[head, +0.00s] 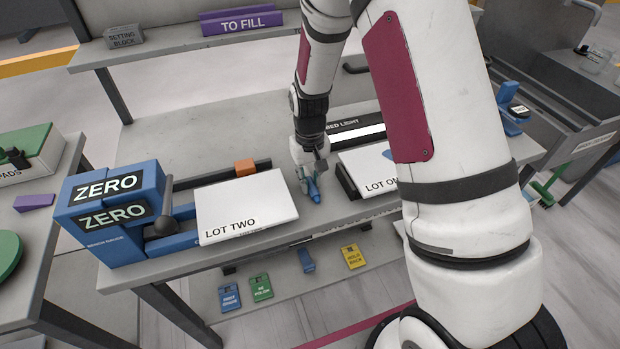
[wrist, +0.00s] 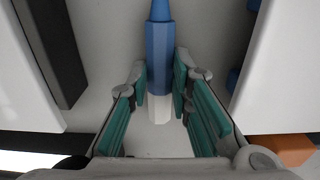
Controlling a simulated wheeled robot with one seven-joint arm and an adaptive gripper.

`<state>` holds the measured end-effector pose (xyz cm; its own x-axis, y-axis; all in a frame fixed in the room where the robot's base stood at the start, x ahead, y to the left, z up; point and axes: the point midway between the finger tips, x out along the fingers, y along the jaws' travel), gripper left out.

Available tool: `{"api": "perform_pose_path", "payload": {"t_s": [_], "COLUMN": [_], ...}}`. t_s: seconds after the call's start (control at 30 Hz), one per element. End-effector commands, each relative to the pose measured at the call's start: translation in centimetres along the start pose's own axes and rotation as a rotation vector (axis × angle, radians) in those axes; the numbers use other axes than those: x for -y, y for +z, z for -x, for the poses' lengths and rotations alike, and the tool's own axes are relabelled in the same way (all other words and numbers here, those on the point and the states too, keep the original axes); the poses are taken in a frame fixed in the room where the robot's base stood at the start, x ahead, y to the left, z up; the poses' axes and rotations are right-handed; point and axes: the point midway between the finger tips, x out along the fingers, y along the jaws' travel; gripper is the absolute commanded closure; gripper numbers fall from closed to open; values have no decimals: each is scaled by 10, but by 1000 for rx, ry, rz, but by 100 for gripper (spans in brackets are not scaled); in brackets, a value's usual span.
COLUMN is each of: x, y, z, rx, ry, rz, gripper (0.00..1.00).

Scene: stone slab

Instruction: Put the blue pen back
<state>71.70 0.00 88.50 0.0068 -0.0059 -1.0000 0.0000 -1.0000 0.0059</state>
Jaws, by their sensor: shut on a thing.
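The blue pen (head: 313,188) is between the fingers of my gripper (head: 308,172), over the bench in the gap between the LOT TWO and LOT ONE boards. In the wrist view the pen (wrist: 158,55) runs lengthwise between the teal finger pads of my gripper (wrist: 160,88), with its narrow end at the top of the picture and a white end towards the palm. My gripper is shut on it. I cannot tell whether the pen touches the bench top. No holder marked for the pen is plain to see.
The LOT TWO board (head: 246,205) lies left of my gripper and the LOT ONE board (head: 368,168) right. A blue ZERO gauge (head: 112,190) stands at the left, an orange block (head: 244,167) behind LOT TWO. A lower shelf holds several coloured tags (head: 262,288).

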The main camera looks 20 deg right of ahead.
Motion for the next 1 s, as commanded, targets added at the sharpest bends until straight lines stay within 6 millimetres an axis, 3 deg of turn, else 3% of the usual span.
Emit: {"api": "perform_pose_path", "payload": {"t_s": [0.07,0.1,0.17,0.2,0.57,0.77,1.0], "x": [0,0,0,0,0,0,0], "y": [0,0,0,0,0,-2,-2], "z": [-2,-2,-2,-2,3,32,82], "rx": [0,0,0,0,-2,-5,-7], "ry": [0,0,0,0,0,0,0], "rz": [0,0,0,0,0,1,1], "gripper": [100,76,63,61,61,61,61]}}
